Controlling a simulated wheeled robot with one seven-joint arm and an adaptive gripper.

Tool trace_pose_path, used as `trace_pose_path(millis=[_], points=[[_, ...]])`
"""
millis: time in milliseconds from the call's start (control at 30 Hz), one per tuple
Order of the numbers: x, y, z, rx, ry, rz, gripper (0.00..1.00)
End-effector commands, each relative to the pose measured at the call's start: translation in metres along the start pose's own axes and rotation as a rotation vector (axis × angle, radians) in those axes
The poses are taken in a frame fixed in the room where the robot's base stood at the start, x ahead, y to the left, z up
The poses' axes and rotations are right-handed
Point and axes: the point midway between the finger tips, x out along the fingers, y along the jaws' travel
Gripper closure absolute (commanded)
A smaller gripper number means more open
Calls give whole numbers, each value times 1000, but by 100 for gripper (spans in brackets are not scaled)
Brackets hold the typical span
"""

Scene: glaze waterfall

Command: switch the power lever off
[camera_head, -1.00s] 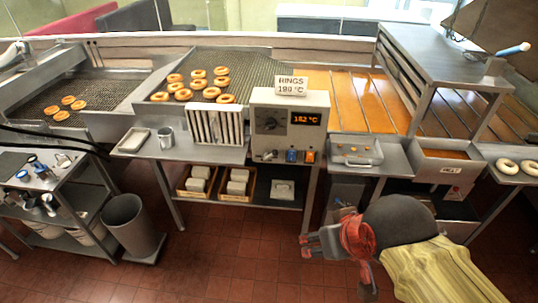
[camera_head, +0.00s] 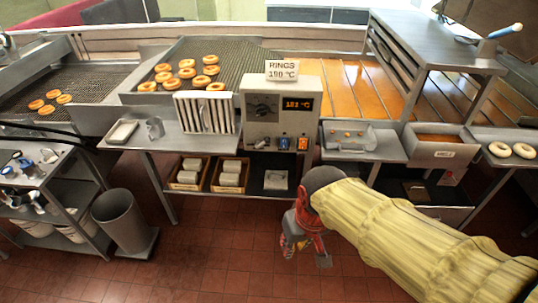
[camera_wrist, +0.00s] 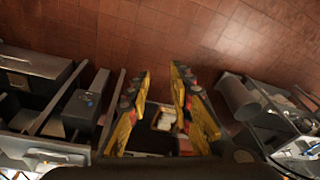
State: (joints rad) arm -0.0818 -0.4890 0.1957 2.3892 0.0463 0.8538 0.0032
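A grey control box (camera_head: 281,112) stands on the metal counter, with a dark dial, an orange display reading about 181 and a "RINGS 190 °C" sign on top. Low on its front are a blue switch (camera_head: 284,143) and an orange switch (camera_head: 303,144). I cannot tell from their looks which control is the power lever, or its position. My gripper (camera_head: 300,243) hangs below and in front of the box, near floor level in the picture, apart from the controls. In the wrist view its yellow-padded fingers (camera_wrist: 161,72) are spread apart with nothing held between them.
A fryer with rings (camera_head: 187,70) lies behind the counter. A white slatted rack (camera_head: 204,112) stands left of the box. Crates (camera_head: 229,175) sit on the lower shelf. A grey bin (camera_head: 123,222) stands at left. Red floor is open in front.

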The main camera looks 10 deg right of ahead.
Motion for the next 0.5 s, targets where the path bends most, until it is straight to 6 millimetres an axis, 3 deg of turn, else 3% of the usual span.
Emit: trace_pose_path(millis=[33, 267, 500], points=[[27, -6, -8, 16, -23, -13, 83], [128, -35, -72, 258, 14, -72, 96], [241, -49, -152, 713, 174, -136, 100]])
